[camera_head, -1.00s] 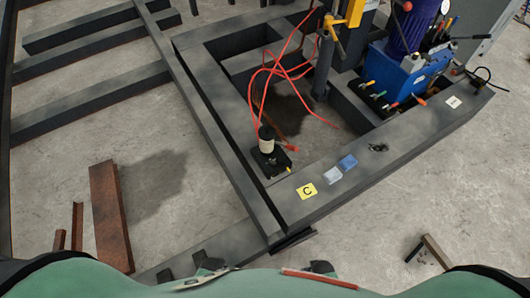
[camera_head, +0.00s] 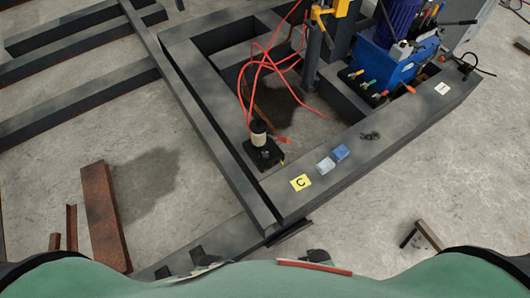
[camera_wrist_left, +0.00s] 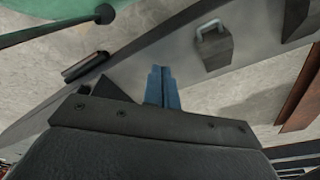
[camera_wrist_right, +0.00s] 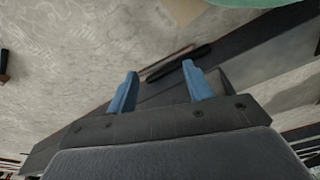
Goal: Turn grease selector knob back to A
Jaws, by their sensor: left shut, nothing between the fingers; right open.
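I cannot make out the grease selector knob for certain in any view. A blue hydraulic unit (camera_head: 381,68) with several colour-handled levers stands at the upper right of the head view.
The dark steel frame (camera_head: 209,108) surrounds red hoses (camera_head: 243,92) and a black-based cylinder (camera_head: 262,148). Blue and pale blocks (camera_head: 340,153) and a dark lump (camera_head: 370,136) sit on the near beam. A rusty beam (camera_head: 104,210) lies left.

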